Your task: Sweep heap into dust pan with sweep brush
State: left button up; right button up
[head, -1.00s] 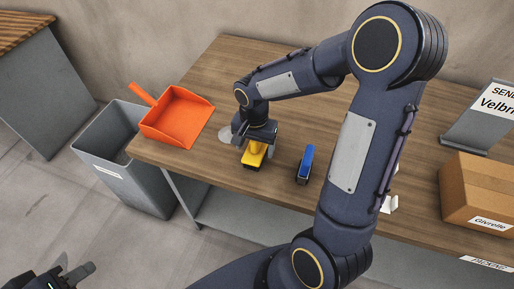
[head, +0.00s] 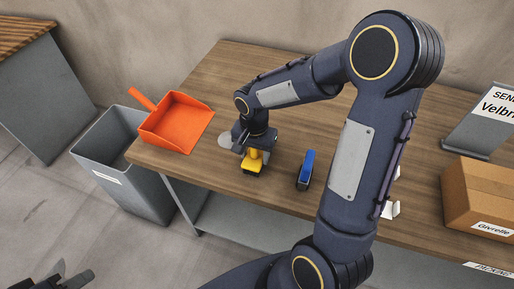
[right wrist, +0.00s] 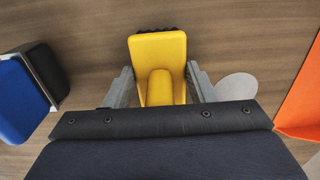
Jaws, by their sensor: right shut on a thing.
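My right gripper (head: 254,146) is shut on the yellow sweep brush (head: 251,161). The brush's yellow body and handle (right wrist: 160,60) show between the fingers in the right wrist view, with dark bristles at its far edge. The brush is at or just above the table top; I cannot tell if it touches. A pale grey, flat round heap (head: 226,140) lies just left of the gripper; it shows right of the fingers in the wrist view (right wrist: 237,87). The orange dust pan (head: 178,122) lies at the table's left end. My left gripper (head: 68,278) is partly cut off at bottom left.
A blue and black object (head: 306,169) stands right of the brush. A grey open bin (head: 122,172) is below the table's left end. A cardboard box (head: 475,194) and a sign stand (head: 487,125) are at the right. The wooden table (head: 225,85) is clear at the back.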

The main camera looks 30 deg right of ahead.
jog(key=shift+r, duration=0.3)
jog(key=shift+r+p, duration=0.9)
jog(key=shift+r, duration=0.2)
jog(key=shift+r, duration=0.25)
jog(key=shift+r+p, duration=2.25)
jog(key=shift+r, duration=0.65)
